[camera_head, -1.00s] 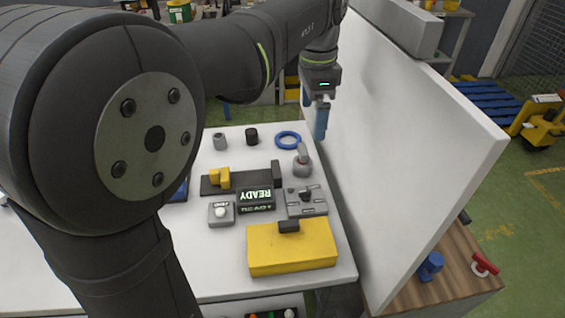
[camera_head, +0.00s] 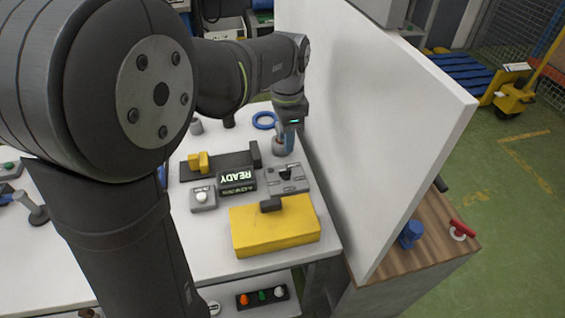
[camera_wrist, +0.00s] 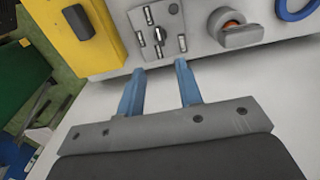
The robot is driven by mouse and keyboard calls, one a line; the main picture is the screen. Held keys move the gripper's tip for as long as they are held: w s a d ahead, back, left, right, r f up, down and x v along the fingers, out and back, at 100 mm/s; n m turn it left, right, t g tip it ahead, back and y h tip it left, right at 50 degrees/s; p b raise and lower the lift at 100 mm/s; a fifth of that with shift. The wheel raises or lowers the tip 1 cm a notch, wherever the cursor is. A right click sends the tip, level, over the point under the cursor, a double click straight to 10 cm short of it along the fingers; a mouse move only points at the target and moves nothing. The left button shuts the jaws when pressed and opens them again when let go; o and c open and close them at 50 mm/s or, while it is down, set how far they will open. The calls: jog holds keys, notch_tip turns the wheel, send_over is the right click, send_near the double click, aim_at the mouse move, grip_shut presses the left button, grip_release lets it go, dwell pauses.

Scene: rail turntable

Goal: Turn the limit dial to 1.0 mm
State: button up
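My gripper (camera_head: 289,142) has blue fingers and is low over the bench, just beyond the dial in the head view. In the wrist view my gripper (camera_wrist: 160,68) is open and empty, its fingertips apart and pointing toward the plate, with no visible contact.
A yellow case (camera_head: 275,232) with a black handle stands beside the dial. A grey round fixture (camera_wrist: 240,32) with an orange part is on its other side, near a blue ring (camera_head: 264,121). A READY display (camera_head: 237,179) sits left. A tall white panel (camera_head: 370,120) bounds the right.

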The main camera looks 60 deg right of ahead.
aim_at(286, 169)
notch_tip(286, 169, down, 11)
dwell(0.3)
grip_shut()
